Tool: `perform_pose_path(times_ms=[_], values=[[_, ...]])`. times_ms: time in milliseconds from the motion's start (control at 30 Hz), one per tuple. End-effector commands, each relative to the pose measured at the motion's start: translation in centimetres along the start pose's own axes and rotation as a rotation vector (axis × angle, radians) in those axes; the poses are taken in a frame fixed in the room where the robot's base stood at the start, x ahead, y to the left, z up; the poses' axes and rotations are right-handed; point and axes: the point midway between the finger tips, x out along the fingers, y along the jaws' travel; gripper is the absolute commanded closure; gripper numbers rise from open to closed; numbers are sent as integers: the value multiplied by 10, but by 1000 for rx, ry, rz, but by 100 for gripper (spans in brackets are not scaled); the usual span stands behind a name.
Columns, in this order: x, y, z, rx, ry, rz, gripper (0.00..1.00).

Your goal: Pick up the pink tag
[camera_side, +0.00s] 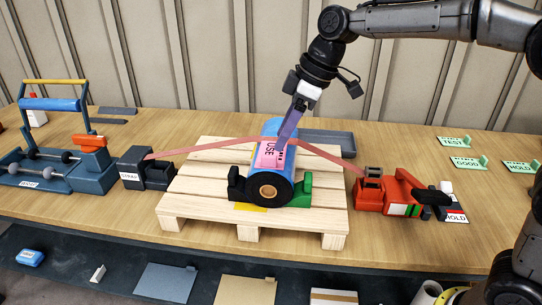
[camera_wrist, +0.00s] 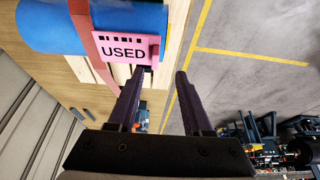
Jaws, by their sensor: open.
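The pink tag (camera_side: 269,156), marked USED, hangs on the blue roll (camera_side: 270,184), beside the red strap (camera_side: 215,146) that passes over the roll. In the wrist view, the tag (camera_wrist: 122,47) is at upper left, against the blue roll (camera_wrist: 55,25) and the strap (camera_wrist: 103,70). My gripper (camera_wrist: 165,73) is open, with nothing seen between its fingers. Its left fingertip is close to the tag's lower right corner; I cannot tell whether they touch. In the side view, my gripper (camera_side: 286,137) comes down over the roll from above and hides part of it and perhaps of the tag.
The roll lies on a wooden pallet (camera_side: 190,205), between a black and a green chock (camera_side: 300,190). A blue-framed machine (camera_side: 60,180) stands left; a red ratchet-like tool (camera_side: 385,190) lies right. Green label stands (camera_side: 470,162) are at far right. A lower shelf (camera_side: 120,275) holds flat pieces.

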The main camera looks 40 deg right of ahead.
Motion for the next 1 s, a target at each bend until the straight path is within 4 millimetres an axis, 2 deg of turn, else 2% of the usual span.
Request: perform_pose_path(times_ms=[167, 500, 833, 1000], values=[[10, 0, 0, 0, 0, 0, 50], [53, 7, -4, 0, -1, 0, 50], [59, 8, -4, 0, 1, 1, 50], [59, 8, -4, 0, 1, 1, 81]])
